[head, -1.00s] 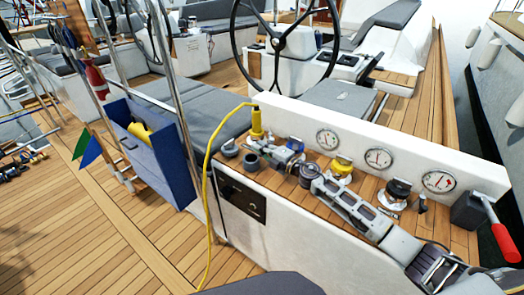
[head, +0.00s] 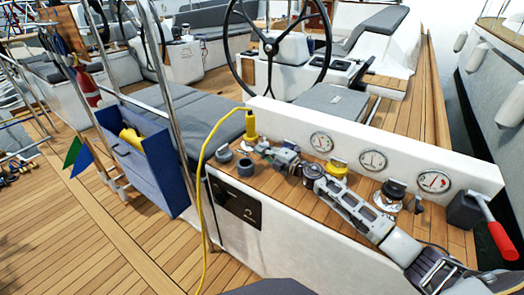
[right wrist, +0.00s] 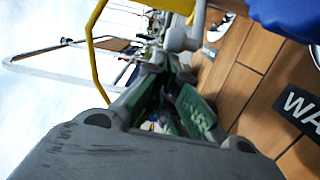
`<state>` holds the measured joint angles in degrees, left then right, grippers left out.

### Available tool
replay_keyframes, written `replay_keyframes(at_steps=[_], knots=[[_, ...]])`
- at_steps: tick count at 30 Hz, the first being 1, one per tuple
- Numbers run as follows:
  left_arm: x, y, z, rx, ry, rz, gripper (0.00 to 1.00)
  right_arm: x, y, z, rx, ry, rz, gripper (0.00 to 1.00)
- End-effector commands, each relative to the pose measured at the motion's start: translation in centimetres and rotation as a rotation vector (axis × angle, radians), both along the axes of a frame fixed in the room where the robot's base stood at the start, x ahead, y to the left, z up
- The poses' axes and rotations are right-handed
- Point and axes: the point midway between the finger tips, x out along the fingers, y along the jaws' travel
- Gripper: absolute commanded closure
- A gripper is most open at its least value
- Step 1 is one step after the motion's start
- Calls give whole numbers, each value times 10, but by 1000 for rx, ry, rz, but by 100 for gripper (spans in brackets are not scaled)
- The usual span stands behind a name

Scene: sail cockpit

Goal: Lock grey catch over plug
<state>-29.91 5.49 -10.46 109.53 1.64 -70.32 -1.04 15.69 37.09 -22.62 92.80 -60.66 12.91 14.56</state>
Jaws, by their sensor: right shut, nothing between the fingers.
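The yellow plug (head: 251,124) stands upright by the white gauge panel, at the left end of the wooden counter, with its yellow cable (head: 203,185) looping left and down. In the right wrist view, yellow of the plug (right wrist: 168,5) shows at the top edge. A pale grey part (right wrist: 183,38) lies just below it; I cannot tell whether this is the catch or whether it is locked. My right gripper (head: 264,148) is just below and right of the plug. Its green-padded fingers (right wrist: 172,105) are shut and empty. My left gripper is out of view.
Two dark grey cups (head: 245,167) stand left of my right gripper. A yellow-topped fitting (head: 337,167), a black-topped winch (head: 393,194) and a red-handled lever (head: 498,236) are farther right.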

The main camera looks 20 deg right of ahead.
Motion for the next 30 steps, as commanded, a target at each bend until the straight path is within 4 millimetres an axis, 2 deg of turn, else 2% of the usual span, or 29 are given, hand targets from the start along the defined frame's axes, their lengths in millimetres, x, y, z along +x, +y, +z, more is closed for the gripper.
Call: replay_keyframes(at_steps=[23, 30], knots=[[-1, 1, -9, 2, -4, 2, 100, -4, -12, 0, 0, 0, -1, 100], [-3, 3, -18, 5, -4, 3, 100, -6, -22, 0, 1, 2, -1, 100]])
